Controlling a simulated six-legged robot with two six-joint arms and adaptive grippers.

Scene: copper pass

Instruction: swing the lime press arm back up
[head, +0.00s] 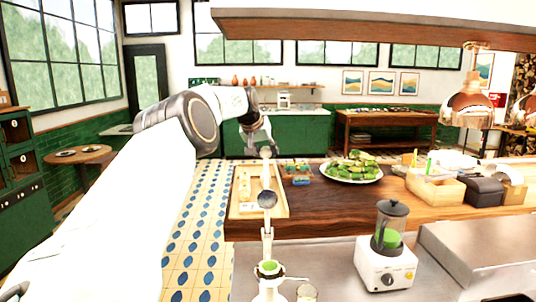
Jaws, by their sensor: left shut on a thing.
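The lime press (267,292) stands at the bottom centre of the head view, on the near steel counter. A green lime half (268,267) shows in its cup. Its pale press arm (267,228) points almost straight up from the press, with a round grey part (267,199) partway along and a knob at the top end. My left gripper (264,150) comes in from the left and is shut on the top end of the press arm. The fingers partly hide the grip there. My right gripper is not in view.
A blender (388,232) stands to the right on the steel counter. A small glass (307,293) is beside the press. Copper lamps (468,106) hang at right.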

